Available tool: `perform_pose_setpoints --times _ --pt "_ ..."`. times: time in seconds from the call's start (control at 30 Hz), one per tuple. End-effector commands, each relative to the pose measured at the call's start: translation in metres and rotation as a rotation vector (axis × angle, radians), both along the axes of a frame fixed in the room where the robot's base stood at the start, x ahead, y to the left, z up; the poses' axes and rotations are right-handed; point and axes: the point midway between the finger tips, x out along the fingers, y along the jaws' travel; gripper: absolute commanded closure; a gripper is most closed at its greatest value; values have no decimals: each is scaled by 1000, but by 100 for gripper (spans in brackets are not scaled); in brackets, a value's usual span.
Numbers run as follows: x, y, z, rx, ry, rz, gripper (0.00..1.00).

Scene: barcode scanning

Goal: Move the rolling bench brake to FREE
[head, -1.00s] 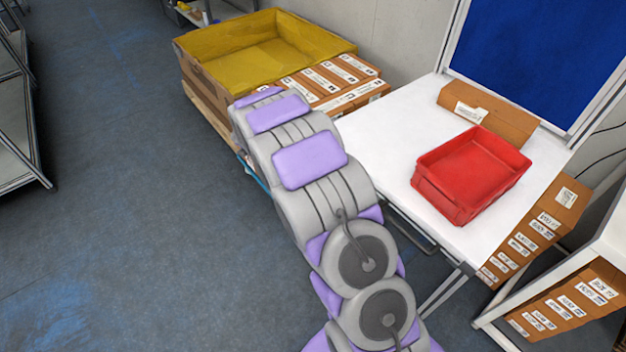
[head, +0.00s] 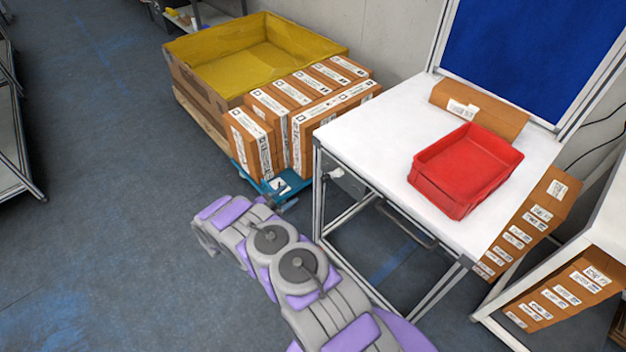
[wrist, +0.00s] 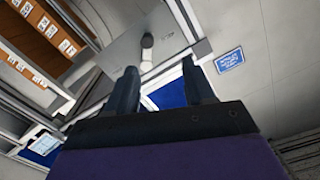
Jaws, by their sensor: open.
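The bench (head: 375,150) has a white top and a metal frame, and stands right of centre in the head view. A small grey part (head: 338,173) sits by its near left leg; I cannot tell whether it is the brake. No FREE marking is readable. My gripper (wrist: 160,85) is open in the wrist view, with two dark fingers apart and nothing between them. Beyond the fingers is a grey panel with a rounded pale-and-dark knob (wrist: 147,42), whose identity is unclear. In the head view my arm reaches low, left of the bench, and its fingers cannot be made out.
A red bin (head: 465,170) and a brown carton (head: 480,108) are on the bench. Left of it, a blue cart (head: 288,182) holds upright cartons beside a yellow-lined crate (head: 255,55). Shelves with boxes stand right. Floor (head: 110,200) at left is clear. The wrist view shows a blue sign (wrist: 229,60).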

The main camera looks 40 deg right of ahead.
Motion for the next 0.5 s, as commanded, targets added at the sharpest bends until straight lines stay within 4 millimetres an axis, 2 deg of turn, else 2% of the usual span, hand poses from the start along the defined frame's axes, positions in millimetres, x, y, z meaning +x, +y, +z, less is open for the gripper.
perform_pose_setpoints --times 0.03,0.1,0.27,0.37,0.5 --pt "-10 -1 -6 -18 8 -24 47" --pt "-18 -1 -9 -33 11 -46 47" --pt "-24 -7 -12 -44 15 -65 47" --pt "-24 -19 -12 -45 15 -66 47" --pt "-22 -44 -13 -46 16 -68 47"
